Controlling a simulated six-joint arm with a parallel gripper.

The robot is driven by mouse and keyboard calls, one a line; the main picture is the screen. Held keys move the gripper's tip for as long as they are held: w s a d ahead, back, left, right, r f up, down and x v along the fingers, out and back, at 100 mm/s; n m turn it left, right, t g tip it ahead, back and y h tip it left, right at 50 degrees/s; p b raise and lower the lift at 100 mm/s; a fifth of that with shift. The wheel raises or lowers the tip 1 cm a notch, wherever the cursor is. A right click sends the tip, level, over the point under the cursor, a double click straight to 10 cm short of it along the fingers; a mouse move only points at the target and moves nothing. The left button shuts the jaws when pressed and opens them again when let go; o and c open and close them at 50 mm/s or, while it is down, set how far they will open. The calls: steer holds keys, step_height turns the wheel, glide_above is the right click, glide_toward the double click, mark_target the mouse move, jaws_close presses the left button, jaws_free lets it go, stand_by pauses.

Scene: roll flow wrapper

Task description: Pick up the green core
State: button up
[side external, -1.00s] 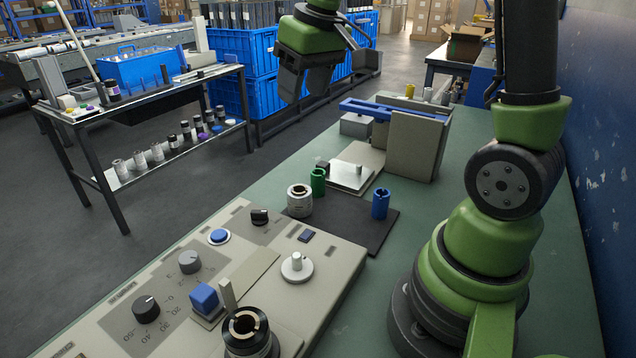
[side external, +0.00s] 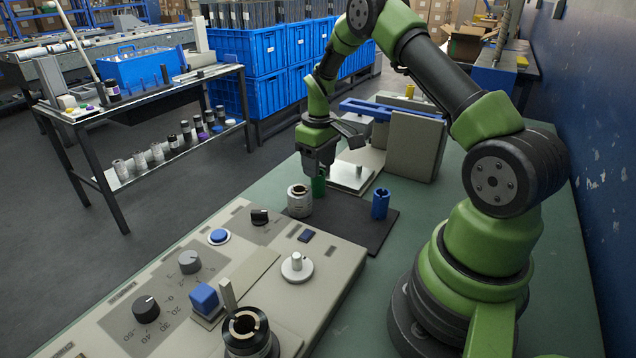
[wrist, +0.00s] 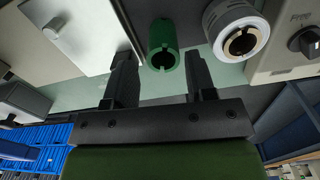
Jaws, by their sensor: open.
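The green core (side external: 318,187) stands upright on the dark mat (side external: 352,226), its upper part hidden by my gripper in the side view. In the wrist view the green core (wrist: 163,46) shows its slotted hollow end between and just beyond my fingertips. My gripper (side external: 318,168) is over the core, pointing down. In the wrist view the gripper (wrist: 160,70) is open, one finger on each side of the core, with a gap visible on both sides. It holds nothing.
A silver ring-shaped part (side external: 299,201) stands close beside the green core. A blue core (side external: 380,203) stands at the mat's right. A metal plate with a peg (side external: 350,178) lies behind. The control panel (side external: 262,262) is in front.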

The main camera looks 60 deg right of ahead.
mark_target(318, 180)
step_height(318, 180, down, 5)
steer(key=shift+a+r, duration=0.1)
steer(key=shift+a, duration=0.05)
steer(key=c, duration=0.7)
